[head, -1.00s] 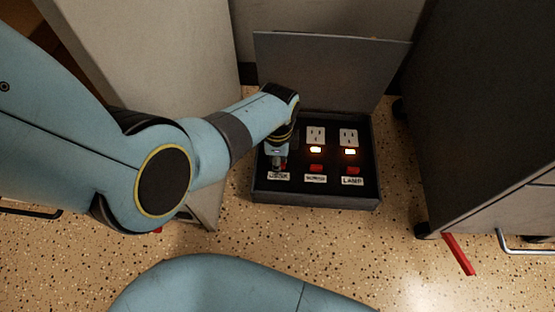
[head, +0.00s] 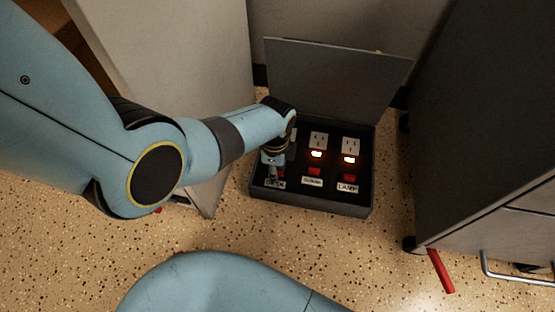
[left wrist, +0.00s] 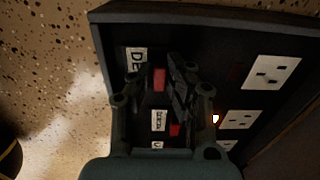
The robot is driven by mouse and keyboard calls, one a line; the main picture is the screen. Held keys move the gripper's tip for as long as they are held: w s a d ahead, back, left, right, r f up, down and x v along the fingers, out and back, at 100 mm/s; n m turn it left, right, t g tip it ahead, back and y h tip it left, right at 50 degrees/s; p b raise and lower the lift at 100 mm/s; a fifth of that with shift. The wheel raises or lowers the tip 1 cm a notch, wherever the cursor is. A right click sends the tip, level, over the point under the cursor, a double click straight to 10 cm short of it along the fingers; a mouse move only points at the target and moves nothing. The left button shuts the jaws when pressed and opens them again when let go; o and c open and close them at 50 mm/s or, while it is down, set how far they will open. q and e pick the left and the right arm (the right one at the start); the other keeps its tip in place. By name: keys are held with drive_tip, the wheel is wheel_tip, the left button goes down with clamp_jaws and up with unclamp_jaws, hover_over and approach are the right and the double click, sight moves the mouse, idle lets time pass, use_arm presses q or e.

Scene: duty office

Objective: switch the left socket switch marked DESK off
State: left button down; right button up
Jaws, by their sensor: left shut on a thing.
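The dark socket box (head: 310,207) stands open on the floor. It has three columns of sockets, lamps and red switches. The DESK label (head: 275,183) is at the left; it also shows in the left wrist view (left wrist: 138,60). My left gripper (head: 277,170) reaches down over the DESK column and hides most of it in the head view. In the left wrist view the red DESK switch (left wrist: 159,79) shows between the fingers, and the gripper is shut on it. The DESK lamp (left wrist: 236,72) beside its socket (left wrist: 272,72) looks dark. My right gripper is out of view.
The raised lid (head: 340,80) stands behind. A grey cabinet (head: 480,130) stands right, a pale panel (head: 175,60) left.

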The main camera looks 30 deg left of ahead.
use_arm(q)
drive_tip(key=c, duration=1.3)
unclamp_jaws()
drive_tip(key=shift+s+d, duration=0.15)
drive_tip(key=shift+s, duration=0.15)
drive_tip(key=shift+w+r, duration=0.1)
drive_tip(key=shift+r, duration=0.25)
wheel_tip(320, 180, up, 11)
drive_tip(key=shift+r, duration=0.1)
